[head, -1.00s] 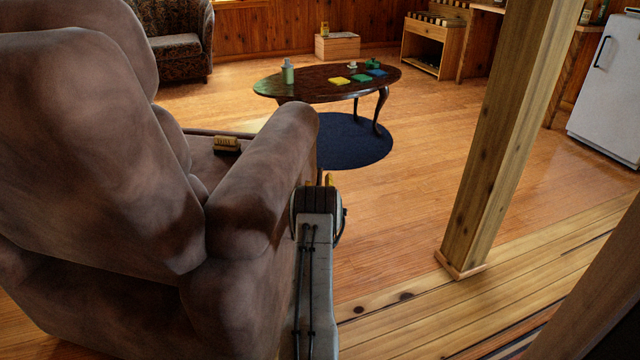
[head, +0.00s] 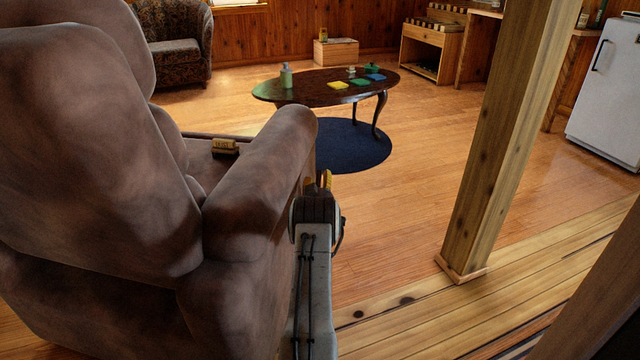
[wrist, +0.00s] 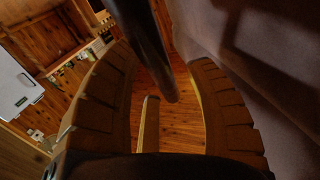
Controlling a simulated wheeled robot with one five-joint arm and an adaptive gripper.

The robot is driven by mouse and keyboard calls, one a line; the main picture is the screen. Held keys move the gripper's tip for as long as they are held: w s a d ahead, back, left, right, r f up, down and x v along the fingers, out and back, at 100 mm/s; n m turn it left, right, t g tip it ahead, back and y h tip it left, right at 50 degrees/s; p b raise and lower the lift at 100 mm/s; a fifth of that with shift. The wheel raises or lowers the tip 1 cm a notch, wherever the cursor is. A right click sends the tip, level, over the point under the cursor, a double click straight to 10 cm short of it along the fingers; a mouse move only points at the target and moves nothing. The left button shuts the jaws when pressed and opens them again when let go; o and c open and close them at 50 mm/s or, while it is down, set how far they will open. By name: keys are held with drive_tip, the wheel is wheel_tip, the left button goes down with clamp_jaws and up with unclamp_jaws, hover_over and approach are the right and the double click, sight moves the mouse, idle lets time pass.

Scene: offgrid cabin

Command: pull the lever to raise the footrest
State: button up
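The brown recliner (head: 250,190) fills the left of the head view, seen from behind and to its right side. My gripper (head: 325,180) is beside the outer side of its right armrest, with only the finger tops showing past my wrist. In the wrist view my gripper (wrist: 160,60) has its two dark fingers spread apart. A dark round rod, apparently the lever (wrist: 150,50), comes in from the top and ends between the fingers. I cannot tell whether it touches one of them. The lever is hidden in the head view. The footrest is out of sight.
A wooden post (head: 490,150) stands to the right of my arm. An oval table (head: 310,92) stands on a round blue rug (head: 350,150) ahead. A small brush-like item (head: 225,147) lies on the recliner's seat. The floor between recliner and post is clear.

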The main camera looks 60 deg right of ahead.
clamp_jaws()
idle(0.4)
drive_tip(key=shift+s+a+r+t+h, duration=0.2)
drive_tip(key=shift+a+t+h, duration=0.3)
drive_tip(key=shift+a, duration=0.2)
drive_tip(key=s+a+n+t+h, duration=0.2)
drive_tip(key=a+t+h, duration=0.3)
drive_tip(key=a, duration=0.4)
drive_tip(key=shift+s+r+n+h, duration=0.3)
drive_tip(key=shift+s+r+h, duration=0.1)
drive_tip(key=shift+s+h, duration=0.1)
drive_tip(key=shift+a, duration=0.15)
